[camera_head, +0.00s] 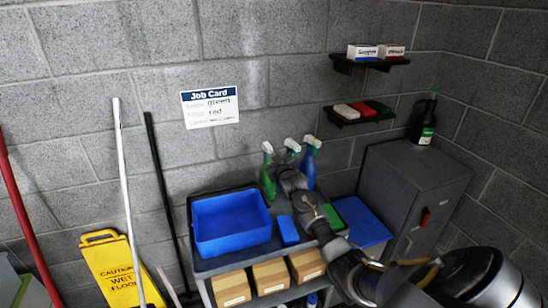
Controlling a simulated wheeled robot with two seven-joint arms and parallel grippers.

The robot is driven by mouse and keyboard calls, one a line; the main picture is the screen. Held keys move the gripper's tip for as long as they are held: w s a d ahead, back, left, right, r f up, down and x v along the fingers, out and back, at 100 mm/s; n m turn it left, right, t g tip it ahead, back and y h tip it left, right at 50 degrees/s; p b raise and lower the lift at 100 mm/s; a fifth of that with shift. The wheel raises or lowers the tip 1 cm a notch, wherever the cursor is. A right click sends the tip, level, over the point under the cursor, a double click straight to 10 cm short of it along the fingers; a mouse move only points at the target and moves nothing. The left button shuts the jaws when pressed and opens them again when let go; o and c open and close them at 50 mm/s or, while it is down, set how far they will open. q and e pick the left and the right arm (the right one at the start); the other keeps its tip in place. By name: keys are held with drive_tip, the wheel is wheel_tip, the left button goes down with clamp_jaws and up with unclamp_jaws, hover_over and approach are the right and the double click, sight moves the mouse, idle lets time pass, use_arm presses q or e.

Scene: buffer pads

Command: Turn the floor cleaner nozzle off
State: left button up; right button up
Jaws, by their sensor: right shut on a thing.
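Three spray bottles with pale trigger heads stand at the back of the cart: a green bottle (268,178), a middle bottle (291,156) and a blue bottle (309,170). I cannot read their labels or tell which is the floor cleaner, and nozzle settings are too small to see. My right gripper (289,176) reaches up from the lower right and is shut on the middle bottle, hiding most of its body. My left gripper is not in view.
The cart (205,267) holds a blue bin (232,224), a blue block (287,230), a green pad (354,217) and a blue pad (365,229). Cardboard boxes (271,275) sit below. A job card (210,107) and shelves (368,62) are on the wall. A yellow sign (110,265) stands left.

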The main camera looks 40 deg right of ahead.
drive_tip(key=n, duration=0.7)
drive_tip(key=shift+d+n, duration=0.1)
drive_tip(key=shift+n, duration=0.3)
drive_tip(key=n, duration=0.6)
drive_tip(key=o, duration=0.6)
drive_tip(key=shift+c, duration=0.2)
drive_tip(key=shift+s+a+r+p, duration=0.1)
drive_tip(key=shift+s+a+p, duration=0.2)
drive_tip(key=shift+p, duration=0.5)
drive_tip(key=p+v, duration=0.3)
drive_tip(key=v, duration=0.3)
drive_tip(key=shift+s, duration=0.2)
